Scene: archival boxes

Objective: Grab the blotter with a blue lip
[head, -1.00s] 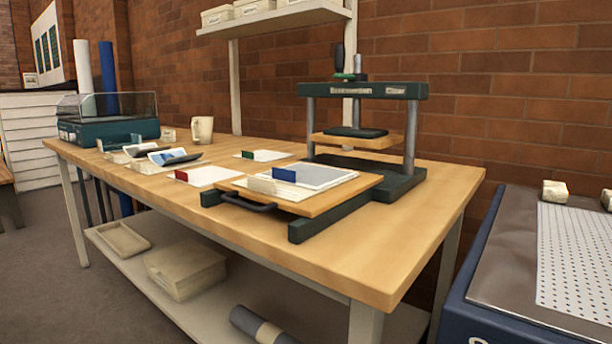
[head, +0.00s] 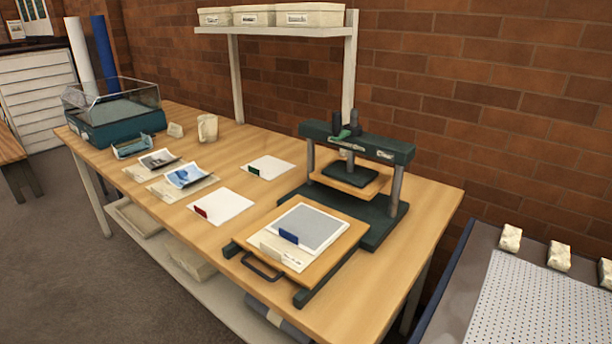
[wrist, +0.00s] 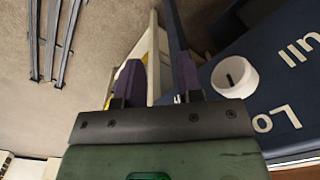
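The blotter with a blue lip (head: 289,237) lies flat on the wooden board (head: 344,243) of the press, at the table's front right. A grey sheet (head: 312,227) and a cream tab with small print lie on or beside it. My gripper (wrist: 158,75) shows only in the wrist view. Its two dark fingers are apart with nothing between them. The gripper is away from the blotter, which is not in the wrist view.
A white blotter with a red lip (head: 226,205) and one with a green lip (head: 270,168) lie to the left. The dark press (head: 357,150) stands behind the board. A mug (head: 207,128) and glass-lidded case (head: 112,115) are farther left. A blue bench (head: 455,285) stands right.

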